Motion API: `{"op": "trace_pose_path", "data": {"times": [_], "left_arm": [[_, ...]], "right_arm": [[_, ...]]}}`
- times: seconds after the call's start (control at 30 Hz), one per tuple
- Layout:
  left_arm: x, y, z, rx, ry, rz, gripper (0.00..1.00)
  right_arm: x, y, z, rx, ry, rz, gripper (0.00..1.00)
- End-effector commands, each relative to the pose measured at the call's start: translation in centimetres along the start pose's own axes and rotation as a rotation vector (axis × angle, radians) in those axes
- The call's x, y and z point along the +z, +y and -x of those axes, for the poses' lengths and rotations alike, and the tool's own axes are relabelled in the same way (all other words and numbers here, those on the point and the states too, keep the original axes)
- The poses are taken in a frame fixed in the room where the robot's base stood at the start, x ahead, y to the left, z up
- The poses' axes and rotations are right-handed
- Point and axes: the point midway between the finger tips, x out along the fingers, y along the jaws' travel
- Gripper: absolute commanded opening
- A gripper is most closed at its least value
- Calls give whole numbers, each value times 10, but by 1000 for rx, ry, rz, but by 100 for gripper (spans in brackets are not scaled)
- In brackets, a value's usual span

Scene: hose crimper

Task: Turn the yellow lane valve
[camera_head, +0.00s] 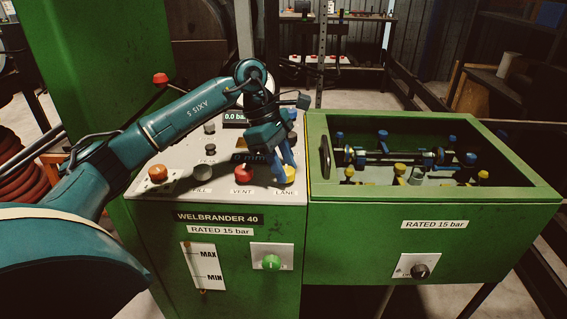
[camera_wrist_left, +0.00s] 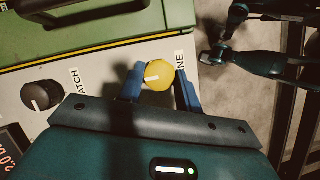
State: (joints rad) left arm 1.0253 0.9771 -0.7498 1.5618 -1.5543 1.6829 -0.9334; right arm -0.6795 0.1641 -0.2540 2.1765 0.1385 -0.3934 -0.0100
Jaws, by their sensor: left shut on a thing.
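The yellow lane valve (camera_head: 290,174) is a round knob with a white mark, on the grey panel top at its right edge, above the label LANE. It shows large in the left wrist view (camera_wrist_left: 158,75), where its white mark lies nearly level. My left gripper (camera_head: 284,172) reaches down onto the knob from above. Its two blue fingers (camera_wrist_left: 158,84) are shut on the knob, one on each side. In the head view the fingers hide part of the knob. My right gripper is not in the head view.
A red VENT knob (camera_head: 244,173), an orange knob (camera_head: 158,173) and a black knob (camera_wrist_left: 42,95) share the panel. A green open-topped box (camera_head: 433,205) with blue and yellow fittings stands close at the right. A red-topped lever (camera_head: 160,79) rises behind the panel.

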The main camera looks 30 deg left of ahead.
Motion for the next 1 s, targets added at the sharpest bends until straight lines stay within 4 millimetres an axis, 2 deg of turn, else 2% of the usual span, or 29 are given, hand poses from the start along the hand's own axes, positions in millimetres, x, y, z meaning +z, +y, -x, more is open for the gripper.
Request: {"op": "trace_pose_path", "data": {"times": [0.47, 0.5, 0.73, 1.0], "left_arm": [[0, 0, 0, -4, 1, -14, 11], [0, 0, 0, -4, 1, -13, 35], [0, 0, 0, -4, 1, -13, 54], [0, 0, 1, -4, 1, -12, 55]], "right_arm": [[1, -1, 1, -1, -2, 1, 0], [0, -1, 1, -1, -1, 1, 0], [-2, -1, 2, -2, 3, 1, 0], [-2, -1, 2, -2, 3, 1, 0]]}}
